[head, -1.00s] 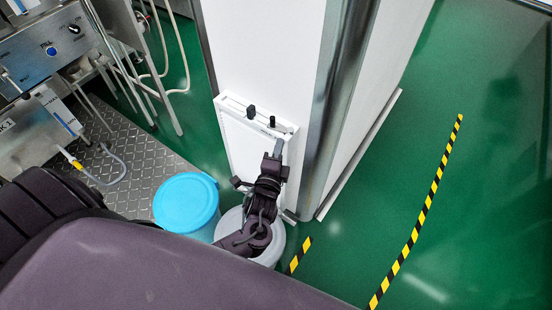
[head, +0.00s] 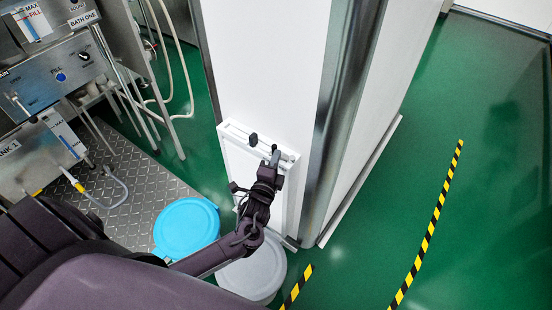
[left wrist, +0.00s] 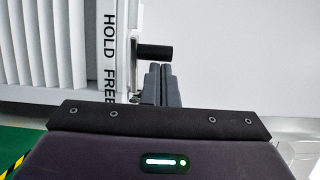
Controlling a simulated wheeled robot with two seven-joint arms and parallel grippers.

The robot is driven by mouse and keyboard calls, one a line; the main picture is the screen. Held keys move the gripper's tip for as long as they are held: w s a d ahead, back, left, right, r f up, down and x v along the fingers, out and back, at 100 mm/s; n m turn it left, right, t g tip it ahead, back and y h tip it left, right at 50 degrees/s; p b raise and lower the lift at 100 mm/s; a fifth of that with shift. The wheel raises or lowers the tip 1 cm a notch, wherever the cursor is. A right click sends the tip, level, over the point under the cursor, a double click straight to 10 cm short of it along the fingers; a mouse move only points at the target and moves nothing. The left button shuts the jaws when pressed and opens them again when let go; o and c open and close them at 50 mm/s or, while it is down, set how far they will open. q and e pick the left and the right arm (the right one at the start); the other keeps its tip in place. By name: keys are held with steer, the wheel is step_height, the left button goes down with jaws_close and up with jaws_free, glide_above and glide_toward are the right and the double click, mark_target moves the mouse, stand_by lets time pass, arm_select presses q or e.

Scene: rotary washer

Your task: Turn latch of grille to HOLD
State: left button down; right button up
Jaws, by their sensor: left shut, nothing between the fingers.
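The grille (head: 235,165) is a white framed panel low on the white wall in the head view. A dark knob (head: 253,139) stands out from its top bar, apparently the latch. In the left wrist view a dark stub (left wrist: 155,51) sticks out to the right beside the HOLD FREE label (left wrist: 109,50), close to the end of HOLD. My left gripper (head: 275,156) is shut and empty at the top right of the grille, right of the knob. Its fingertips (left wrist: 160,68) show just below the stub; I cannot tell whether they touch. My right gripper is out of view.
A blue-lidded bin (head: 187,225) and a grey round lid (head: 252,268) stand below the grille, near my arm. A steel washer console (head: 60,75) with hoses is at left. Green floor with a striped line (head: 430,225) is open at right.

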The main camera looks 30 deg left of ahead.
arm_select(q)
steer(key=shift+w+a+m+h, duration=0.3)
steer(key=shift+w+a+h, duration=0.1)
steer(key=shift+w+a, duration=0.15)
steer(key=shift+s+d, duration=0.1)
steer(key=s+d, duration=0.1)
steer(key=s, duration=0.6)
steer(key=shift+s, duration=0.3)
